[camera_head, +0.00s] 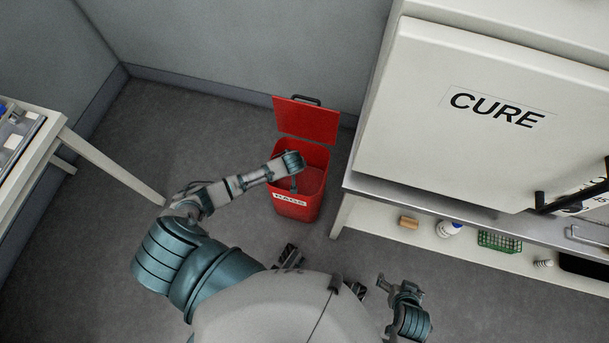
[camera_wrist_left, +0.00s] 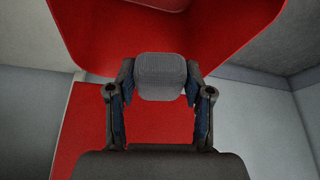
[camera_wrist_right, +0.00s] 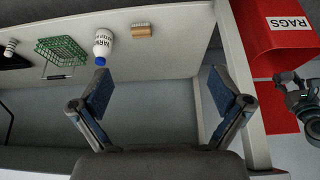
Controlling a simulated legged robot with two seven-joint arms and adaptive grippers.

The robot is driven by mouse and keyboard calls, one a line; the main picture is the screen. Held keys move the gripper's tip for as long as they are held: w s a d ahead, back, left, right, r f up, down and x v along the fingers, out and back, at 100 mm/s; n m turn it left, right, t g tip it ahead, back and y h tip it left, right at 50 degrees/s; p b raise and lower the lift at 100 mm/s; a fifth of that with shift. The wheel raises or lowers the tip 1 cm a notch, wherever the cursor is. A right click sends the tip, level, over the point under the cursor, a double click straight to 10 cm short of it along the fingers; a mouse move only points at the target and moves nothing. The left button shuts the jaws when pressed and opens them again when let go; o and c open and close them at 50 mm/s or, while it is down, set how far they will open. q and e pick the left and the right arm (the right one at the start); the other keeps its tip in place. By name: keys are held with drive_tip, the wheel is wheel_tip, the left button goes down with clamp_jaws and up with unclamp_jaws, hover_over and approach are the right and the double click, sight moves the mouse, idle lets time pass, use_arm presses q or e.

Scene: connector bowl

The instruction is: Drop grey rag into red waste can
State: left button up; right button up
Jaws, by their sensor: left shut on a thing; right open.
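The red waste can (camera_head: 312,205) stands on the floor with its lid (camera_head: 307,123) swung open at the back. Its label reads RAGS, and it also shows in the right wrist view (camera_wrist_right: 265,48). My left gripper (camera_head: 294,187) is over the can's open mouth. In the left wrist view, the left gripper is shut on the grey rag (camera_wrist_left: 160,76), a folded bundle between its fingers, with the red can around it. The rag is not distinguishable in the head view. My right gripper (camera_head: 392,286) is open and empty, low at the right; its spread fingers show in the right wrist view (camera_wrist_right: 160,88).
A white bench (camera_head: 355,195) with a large CURE box (camera_head: 455,120) stands right of the can. Another table (camera_head: 45,160) is at left. Floor between is clear.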

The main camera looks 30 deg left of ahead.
use_arm(q)
drive_tip(key=f+b, duration=0.1)
drive_tip(key=a+f+b, duration=0.1)
drive_tip(key=shift+a+f, duration=0.1)
drive_tip(key=shift+f, duration=0.25)
drive_tip(key=f+b, duration=0.2)
drive_tip(key=b, duration=0.1)
drive_tip(key=shift+d+f, duration=0.25)
use_arm(e)
drive_tip(key=w+a+r+t+y, duration=0.3)
drive_tip(key=w+a+r+t, duration=0.3)
drive_tip(key=w+r+t, duration=0.4)
drive_tip(key=shift+w+t, duration=0.3)
drive_tip(key=shift+w, duration=0.85)
drive_tip(key=shift+d+f, duration=0.1)
drive_tip(key=shift+d, duration=0.05)
use_arm(q)
drive_tip(key=o, duration=1.2)
drive_tip(key=shift+d, duration=0.1)
